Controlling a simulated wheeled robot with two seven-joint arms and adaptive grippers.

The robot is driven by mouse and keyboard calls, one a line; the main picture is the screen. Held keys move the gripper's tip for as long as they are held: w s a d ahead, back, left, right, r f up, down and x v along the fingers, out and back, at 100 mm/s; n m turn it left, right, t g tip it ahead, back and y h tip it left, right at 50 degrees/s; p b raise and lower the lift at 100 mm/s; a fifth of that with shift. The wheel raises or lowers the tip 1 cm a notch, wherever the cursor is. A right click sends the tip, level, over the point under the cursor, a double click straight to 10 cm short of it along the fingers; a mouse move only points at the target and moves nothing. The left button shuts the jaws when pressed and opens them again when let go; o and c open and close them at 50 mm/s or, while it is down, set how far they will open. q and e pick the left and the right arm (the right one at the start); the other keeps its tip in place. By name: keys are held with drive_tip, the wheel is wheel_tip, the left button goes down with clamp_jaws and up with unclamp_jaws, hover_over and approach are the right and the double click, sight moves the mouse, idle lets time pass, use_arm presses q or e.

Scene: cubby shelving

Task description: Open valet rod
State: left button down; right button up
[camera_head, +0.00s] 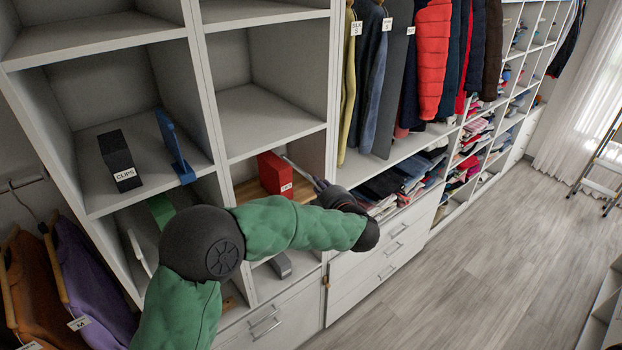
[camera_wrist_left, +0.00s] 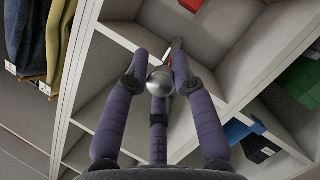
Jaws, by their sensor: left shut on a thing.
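The valet rod (camera_head: 297,168) is a thin metallic rod at the front of the cubby shelving, beside a red box. In the left wrist view a round silver knob (camera_wrist_left: 160,80), which looks like its end, sits among the fingers. My left gripper (camera_head: 319,185) is shut on this knob, and its purple fingers close around it in the wrist view (camera_wrist_left: 162,72). The rod behind the knob is mostly hidden by the fingers. How far the rod stands out from the shelving is hard to tell. My right gripper is not in view.
The red box (camera_head: 274,173) stands in the cubby by the rod. A black clips box (camera_head: 119,160) and a blue object (camera_head: 174,148) stand in the left cubby. Hanging clothes (camera_head: 432,60) and drawers (camera_head: 385,255) lie to the right. The wooden floor (camera_head: 470,270) is clear.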

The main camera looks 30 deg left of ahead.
use_arm(q)
drive_tip(key=d, duration=0.1)
drive_tip(key=s+d, duration=0.1)
drive_tip(key=d, duration=0.1)
drive_tip(key=s+d+f, duration=0.1)
drive_tip(key=d, duration=0.1)
drive_tip(key=shift+s+f, duration=0.1)
drive_tip(key=shift+s, duration=0.05)
drive_tip(key=shift+d, duration=0.15)
drive_tip(key=c, duration=1.2)
unclamp_jaws()
drive_tip(key=shift+o, duration=0.6)
drive_tip(key=shift+a+r, duration=0.2)
drive_tip(key=shift+r, duration=0.05)
drive_tip(key=shift+d+r, duration=0.1)
